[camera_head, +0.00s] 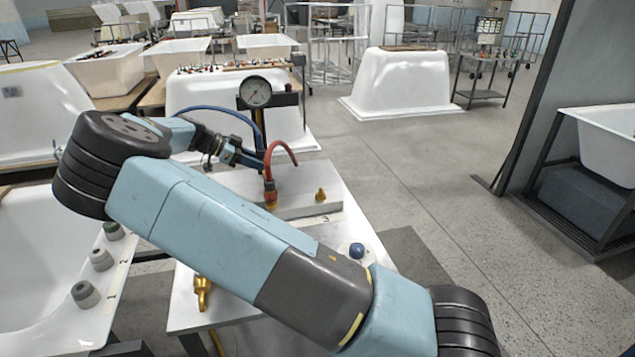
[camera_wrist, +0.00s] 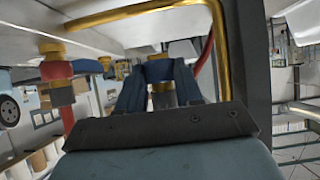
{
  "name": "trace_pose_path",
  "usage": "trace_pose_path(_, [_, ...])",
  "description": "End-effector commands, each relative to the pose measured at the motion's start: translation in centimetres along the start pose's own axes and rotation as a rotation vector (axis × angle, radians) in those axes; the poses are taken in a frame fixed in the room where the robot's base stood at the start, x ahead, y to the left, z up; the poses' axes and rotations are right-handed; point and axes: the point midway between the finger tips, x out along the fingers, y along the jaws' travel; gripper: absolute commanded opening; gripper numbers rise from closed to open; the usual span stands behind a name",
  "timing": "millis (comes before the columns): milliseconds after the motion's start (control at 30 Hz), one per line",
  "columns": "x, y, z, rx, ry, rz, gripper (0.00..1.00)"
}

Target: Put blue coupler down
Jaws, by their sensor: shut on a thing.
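My gripper (camera_head: 258,161) is at the far side of the bench, beside the gauge post. In the wrist view its two blue-grey fingers (camera_wrist: 158,92) are shut on the blue coupler (camera_wrist: 159,70), with a brass part between them. In the head view the arm and gripper largely hide the coupler; a blue hose (camera_head: 225,109) curves down to it. I cannot tell whether the coupler touches a fitting. The red coupler (camera_head: 270,191) stands on the grey block, and shows in the wrist view (camera_wrist: 58,70) to the left of my fingers.
The grey block (camera_head: 293,207) also carries a bare brass fitting (camera_head: 320,195). A pressure gauge (camera_head: 256,92) rises behind my gripper. A brass pipe (camera_wrist: 150,9) and a dark post (camera_wrist: 249,60) are close by. A blue-topped knob (camera_head: 357,250) and brass valve (camera_head: 202,292) are nearer.

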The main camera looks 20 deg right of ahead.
Motion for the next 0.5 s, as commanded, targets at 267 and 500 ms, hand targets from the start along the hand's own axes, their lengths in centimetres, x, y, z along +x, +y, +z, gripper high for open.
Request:
trace_pose_path(267, [2.7, 0.0, 3.0, 0.0, 0.001, 0.003, 0.0])
trace_pose_path(500, [6.6, 0.0, 0.6, 0.003, -0.001, 0.004, 0.0])
